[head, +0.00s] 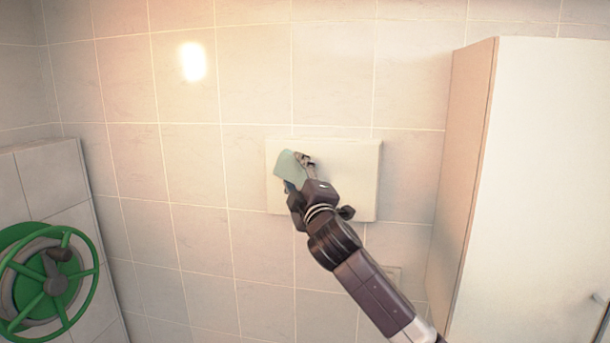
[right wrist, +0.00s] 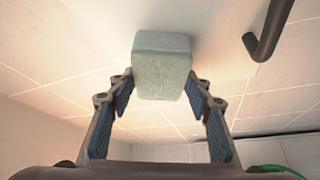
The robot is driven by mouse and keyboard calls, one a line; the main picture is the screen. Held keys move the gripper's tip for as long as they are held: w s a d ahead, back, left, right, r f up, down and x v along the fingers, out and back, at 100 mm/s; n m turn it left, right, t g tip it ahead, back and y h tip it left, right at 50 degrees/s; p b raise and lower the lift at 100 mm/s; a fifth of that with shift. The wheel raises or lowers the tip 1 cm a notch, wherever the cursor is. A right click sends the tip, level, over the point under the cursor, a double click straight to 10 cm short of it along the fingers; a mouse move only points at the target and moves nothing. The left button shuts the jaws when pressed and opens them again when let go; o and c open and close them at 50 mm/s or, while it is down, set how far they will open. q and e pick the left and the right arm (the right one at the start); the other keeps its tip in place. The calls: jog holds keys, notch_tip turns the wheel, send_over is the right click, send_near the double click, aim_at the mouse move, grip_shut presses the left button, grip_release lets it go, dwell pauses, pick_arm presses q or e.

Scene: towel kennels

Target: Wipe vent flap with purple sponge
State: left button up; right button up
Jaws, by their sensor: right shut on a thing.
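A pale green, block-shaped sponge (head: 287,166) is at the end of my right gripper (head: 303,175); no purple sponge shows. The right wrist view shows the sponge (right wrist: 161,68) between the tips of my right gripper (right wrist: 162,92), which is shut on it. A cream rectangular flap (head: 345,180) is on the tiled wall. The sponge is in front of the flap's left part; I cannot tell whether it touches. My gripper and arm hide part of the flap. My left gripper is not in view.
A green valve wheel (head: 48,280) is at the lower left, on a tiled block (head: 50,180). A tall white cabinet (head: 550,180) stands at the right. A dark bent bar (right wrist: 267,32) shows in the right wrist view. The wall left of the flap is clear.

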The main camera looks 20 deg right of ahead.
aim_at(276, 170)
jog(key=shift+w+a+f, duration=0.1)
jog(key=shift+w+a, duration=0.55)
jog(key=shift+a, duration=0.35)
jog(key=shift+w+a+f, duration=0.1)
jog(key=shift+w+a, duration=0.55)
jog(key=shift+a, duration=0.3)
jog(key=shift+r, duration=0.1)
jog(key=shift+s+a, duration=0.15)
jog(key=shift+s, duration=0.4)
jog(key=shift+s+a, duration=0.7)
jog(key=shift+s, duration=0.35)
jog(key=shift+s+a, duration=0.7)
jog(key=shift+s, duration=0.3)
jog(key=shift+s+a, duration=0.45)
jog(key=shift+s, duration=0.2)
jog(key=shift+s+a, duration=0.4)
jog(key=shift+s, duration=0.2)
